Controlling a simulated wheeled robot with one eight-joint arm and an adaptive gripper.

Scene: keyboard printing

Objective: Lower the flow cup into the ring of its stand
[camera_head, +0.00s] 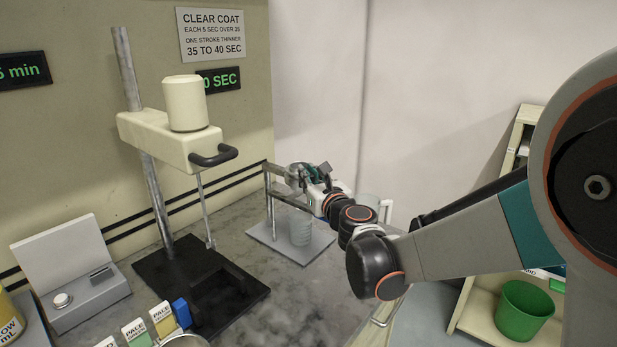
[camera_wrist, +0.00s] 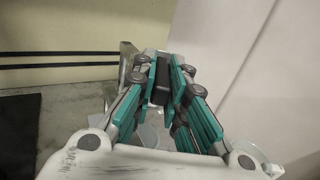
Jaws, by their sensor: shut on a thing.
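The flow cup (camera_head: 294,174) is a small grey metal cup, partly hidden behind my gripper in the head view. My gripper (camera_head: 308,172) is shut on it at the top of the stand. The stand (camera_head: 268,200) has metal posts on a flat grey base plate (camera_head: 312,243). The cup is at about the height of the stand's top. My gripper hides the ring, so I cannot tell whether the cup is inside it or above it. In the wrist view the teal fingers of my gripper (camera_wrist: 165,85) cover most of the cup.
A clear beaker (camera_head: 300,228) stands on the base plate below the cup. A mixer with a black base (camera_head: 240,292) stands to the left. Another clear vessel (camera_head: 368,202) is just right of my wrist. A green bin (camera_head: 523,308) is at the lower right.

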